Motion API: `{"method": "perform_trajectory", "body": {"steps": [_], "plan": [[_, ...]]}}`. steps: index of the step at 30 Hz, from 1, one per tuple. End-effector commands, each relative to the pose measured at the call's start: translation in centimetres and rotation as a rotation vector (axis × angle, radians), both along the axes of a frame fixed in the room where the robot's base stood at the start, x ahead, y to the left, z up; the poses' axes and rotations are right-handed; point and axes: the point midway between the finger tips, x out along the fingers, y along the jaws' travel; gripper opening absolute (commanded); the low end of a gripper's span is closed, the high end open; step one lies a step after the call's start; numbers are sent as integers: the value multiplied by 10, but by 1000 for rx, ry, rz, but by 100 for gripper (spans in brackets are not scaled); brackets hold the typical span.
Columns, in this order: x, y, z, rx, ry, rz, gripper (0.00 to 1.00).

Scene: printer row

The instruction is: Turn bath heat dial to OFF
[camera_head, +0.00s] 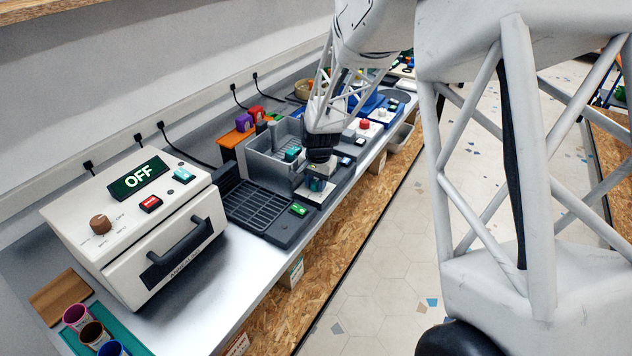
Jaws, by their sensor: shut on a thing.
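My gripper (318,170) points down at the front of the grey bath-like unit (262,168). It is shut on a small teal knob (317,185) on a pale block, which I take to be the bath heat dial. The black gripper end hides the knob's top, so its pointer and markings cannot be read. A teal block (292,154) sits on the unit just left of my gripper.
A white machine (150,260) at left has an OFF display (139,177), a brown knob (100,223) and a black handle (178,255). A black grate (260,205) lies between it and the bath. Several cups stand front left.

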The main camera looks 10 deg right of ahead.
Motion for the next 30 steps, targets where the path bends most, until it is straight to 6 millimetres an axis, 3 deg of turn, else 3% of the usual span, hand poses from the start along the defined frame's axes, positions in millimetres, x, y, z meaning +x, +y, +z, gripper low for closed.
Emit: {"method": "perform_trajectory", "body": {"steps": [15, 16, 20, 30], "plan": [[0, 0, 0, 0, -1, 92, 9], [0, 0, 0, 0, -1, 92, 38], [0, 0, 0, 0, -1, 91, 58], [0, 0, 1, 0, -1, 91, 58]]}}
